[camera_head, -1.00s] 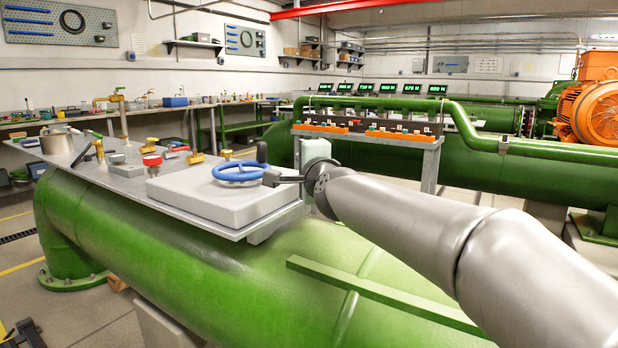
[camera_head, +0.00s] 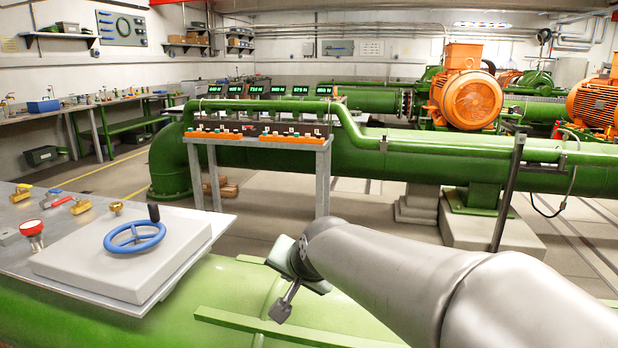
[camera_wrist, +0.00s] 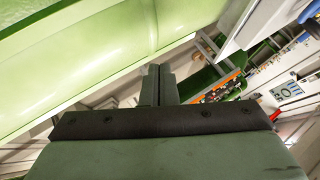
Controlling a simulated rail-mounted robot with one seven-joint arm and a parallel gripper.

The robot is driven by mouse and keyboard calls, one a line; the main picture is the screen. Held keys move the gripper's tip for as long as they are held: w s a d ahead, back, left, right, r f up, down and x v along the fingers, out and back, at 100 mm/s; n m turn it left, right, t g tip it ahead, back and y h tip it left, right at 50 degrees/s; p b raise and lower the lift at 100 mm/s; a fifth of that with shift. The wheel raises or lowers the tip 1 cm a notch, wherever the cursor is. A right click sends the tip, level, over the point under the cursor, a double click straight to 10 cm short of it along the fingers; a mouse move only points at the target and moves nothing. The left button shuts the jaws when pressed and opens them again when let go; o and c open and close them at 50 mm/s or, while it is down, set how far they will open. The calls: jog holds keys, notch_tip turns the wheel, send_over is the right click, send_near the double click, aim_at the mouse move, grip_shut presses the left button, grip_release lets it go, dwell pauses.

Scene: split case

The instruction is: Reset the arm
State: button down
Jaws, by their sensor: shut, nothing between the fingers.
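My gripper (camera_head: 281,311) hangs at the end of my grey arm in the head view, fingers pointing down and slightly left. It is apart from the blue handwheel (camera_head: 134,237), to its right, above the green pipe (camera_head: 225,300). In the wrist view the two fingers of my gripper (camera_wrist: 159,72) lie side by side, shut and empty. The handwheel stands on a pale square block at the left, with a dark upright knob on its rim.
A grey plate (camera_head: 40,205) with a red knob (camera_head: 32,229) and several brass valves lies at the left. A green rail (camera_head: 300,330) runs along the near pipe. Behind stands a rack (camera_head: 323,185) of small orange-trimmed modules. Open floor lies between.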

jog(key=s+d+r+n+g+h+p, duration=0.1)
jog(key=s+d+n+g+p, duration=0.1)
jog(key=s+d+g+p, duration=0.2)
jog(key=s+d+r+n+g+h+p, duration=0.2)
jog(key=s+d+p, duration=0.9)
jog(key=s, duration=0.7)
jog(key=d+g, duration=0.1)
jog(key=d, duration=0.1)
jog(key=shift+s+d+g+h, duration=0.3)
jog(key=shift+s+g, duration=0.1)
